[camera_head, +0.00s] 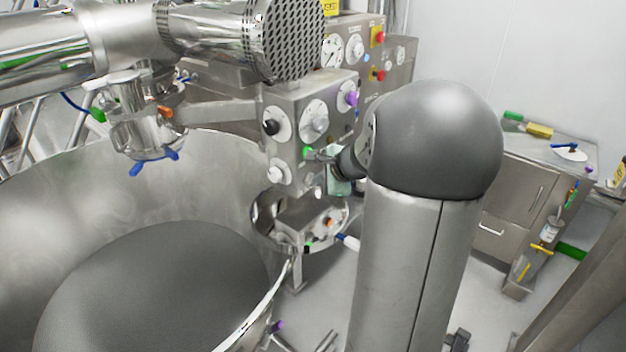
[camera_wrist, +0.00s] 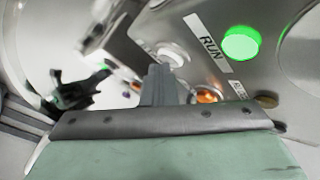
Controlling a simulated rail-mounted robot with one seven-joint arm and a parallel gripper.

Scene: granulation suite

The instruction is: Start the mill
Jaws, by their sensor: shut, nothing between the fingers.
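A steel control box (camera_head: 325,112) stands beside the large steel bowl, with dials and buttons on its face. In the wrist view a round green button (camera_wrist: 240,43) glows beside a label reading RUN (camera_wrist: 211,48). A small green light (camera_head: 307,152) shows on the box near my gripper in the head view. My gripper (camera_wrist: 160,72) is shut and empty, its fingertips pointing at the panel. A whitish round button (camera_wrist: 172,53) lies just beyond the tips; I cannot tell whether they touch it. An orange button (camera_wrist: 207,96) sits right of the fingers.
The open steel bowl (camera_head: 240,150) fills the left, with a steel discharge unit (camera_head: 150,135) hanging over it. A panel with red knobs stands behind the box. A steel cabinet (camera_head: 520,190) is at the right, with grey floor between.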

